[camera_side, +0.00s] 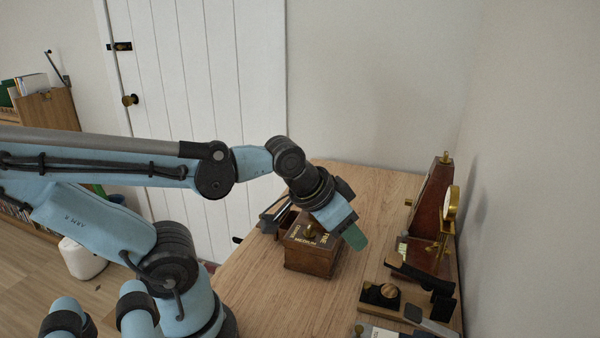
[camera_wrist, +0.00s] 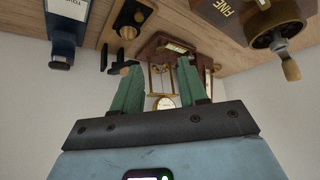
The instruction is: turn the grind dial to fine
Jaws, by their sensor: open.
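The grinder is a wooden box (camera_side: 310,259) on the table, with MEDIUM and FINE lettered on its top. A brass dial (camera_side: 308,231) sits on that top, and I cannot read its setting. My gripper (camera_side: 354,237) is tilted down above the box's right side, apart from the dial. In the wrist view its green fingers (camera_wrist: 159,85) are apart with nothing held between them.
A dark crank housing with a wooden knob (camera_wrist: 291,70) juts from the grinder. At right stand a wooden metronome-like case (camera_side: 431,208) and a brass-framed round piece (camera_side: 451,211). The table's front middle is clear.

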